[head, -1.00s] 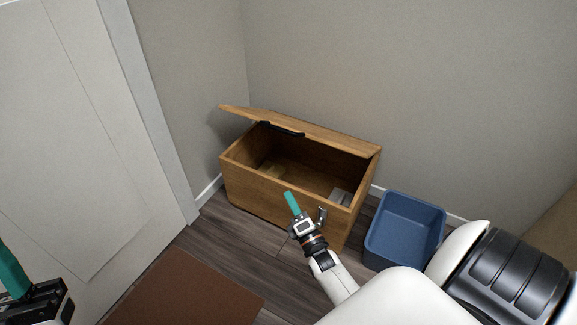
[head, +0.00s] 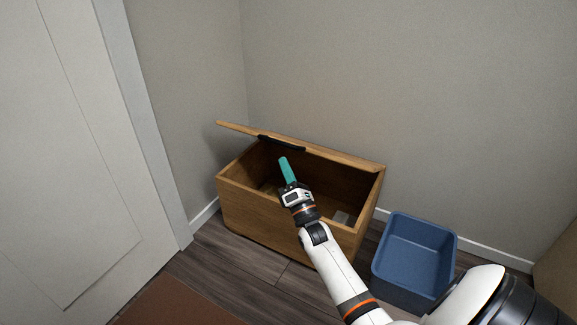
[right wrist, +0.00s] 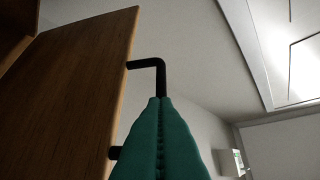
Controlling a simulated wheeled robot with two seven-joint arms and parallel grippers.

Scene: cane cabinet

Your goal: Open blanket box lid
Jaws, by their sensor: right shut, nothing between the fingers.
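The wooden blanket box (head: 255,215) stands against the back wall. Its lid (head: 330,157) is raised and tilted, and the inside shows. A black handle (head: 281,143) sits on the lid. My right gripper (head: 284,160) is over the box opening, its teal fingers shut and empty, pointing at the lid just below the handle. In the right wrist view the fingers (right wrist: 160,105) overlap the handle's black bar (right wrist: 148,64), beside the lid's wooden face (right wrist: 75,95). I cannot tell whether they touch. My left gripper is out of view.
A blue bin (head: 415,260) stands close to the box's right side. A pale item (head: 342,217) lies inside the box. A white door (head: 75,150) is at the left, and a brown mat (head: 175,303) lies on the floor in front.

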